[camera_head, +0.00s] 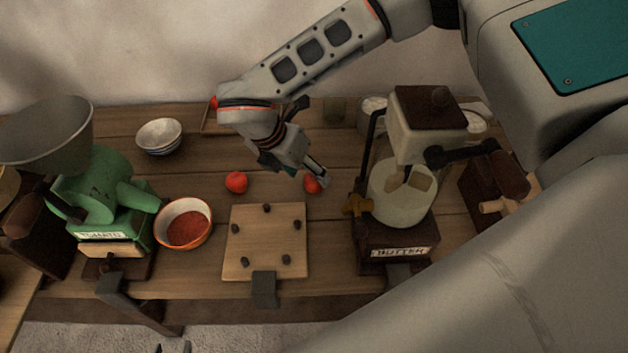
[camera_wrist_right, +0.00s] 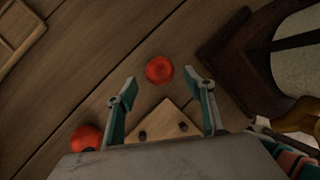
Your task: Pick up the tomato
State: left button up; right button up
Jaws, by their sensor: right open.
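Two red tomatoes lie on the wooden table behind the square board. The right tomato (camera_head: 312,184) is partly covered by my right gripper (camera_head: 308,174), which points down at it. In the right wrist view this tomato (camera_wrist_right: 159,70) shows just beyond the gap between the open, empty fingers of my right gripper (camera_wrist_right: 162,83). No finger visibly touches it. The left tomato (camera_head: 236,182) stands apart; it also shows at the lower left of the wrist view (camera_wrist_right: 86,138). Small dark tips at the bottom edge of the head view appear to be my left gripper (camera_head: 173,347).
The pegged board (camera_head: 266,238) lies in front of the tomatoes. A butter churn (camera_head: 400,190) stands close on the right. On the left are a bowl of red contents (camera_head: 205,212), stacked bowls (camera_head: 159,137) and a green tomato mill (camera_head: 105,195). The table between the stacked bowls and tomatoes is clear.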

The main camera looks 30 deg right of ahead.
aim_at(313, 181)
jog(key=x, duration=0.3)
jog(key=shift+d+f, duration=0.1)
jog(key=shift+f, duration=0.1)
jog(key=c, duration=1.2)
jog(key=shift+r, duration=0.15)
notch_tip(313, 181, up, 20)
jog(key=shift+w, duration=0.1)
